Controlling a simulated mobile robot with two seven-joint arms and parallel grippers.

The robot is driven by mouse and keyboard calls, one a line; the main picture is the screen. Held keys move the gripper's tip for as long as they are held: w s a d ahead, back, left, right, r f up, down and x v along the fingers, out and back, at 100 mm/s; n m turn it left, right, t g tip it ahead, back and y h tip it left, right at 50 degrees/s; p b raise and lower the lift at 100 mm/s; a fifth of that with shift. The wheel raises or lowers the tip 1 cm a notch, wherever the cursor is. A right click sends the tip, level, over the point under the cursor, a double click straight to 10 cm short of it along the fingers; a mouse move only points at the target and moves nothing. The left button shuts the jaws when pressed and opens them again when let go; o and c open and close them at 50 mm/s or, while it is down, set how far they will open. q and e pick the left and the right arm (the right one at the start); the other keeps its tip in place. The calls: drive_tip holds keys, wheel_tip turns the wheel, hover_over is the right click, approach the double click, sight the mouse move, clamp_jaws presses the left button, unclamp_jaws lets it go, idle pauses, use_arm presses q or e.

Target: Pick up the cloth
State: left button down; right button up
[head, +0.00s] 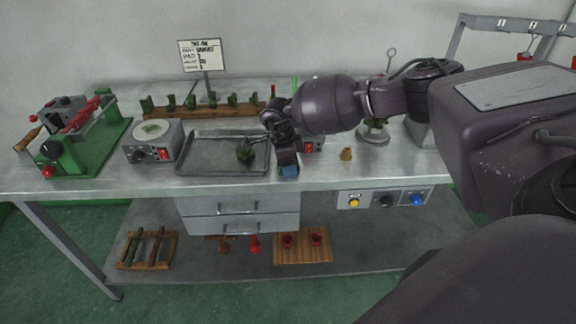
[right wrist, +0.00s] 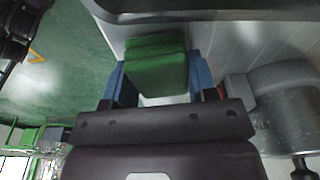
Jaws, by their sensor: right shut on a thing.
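The cloth (right wrist: 156,70) is a green, folded, block-like piece. In the right wrist view it sits between the two blue fingertips of my right gripper (right wrist: 157,84), which is shut on it. My left gripper is not in view.
A hot plate box (head: 152,142) and green-based machine (head: 100,140) stand left. A wooden rack (head: 185,112) stands behind. Drawers (head: 240,205) lie below the bench.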

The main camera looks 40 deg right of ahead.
wheel_tip(320, 180, up, 20)
drive_tip(key=p, duration=0.1)
drive_tip(key=shift+f, duration=0.1)
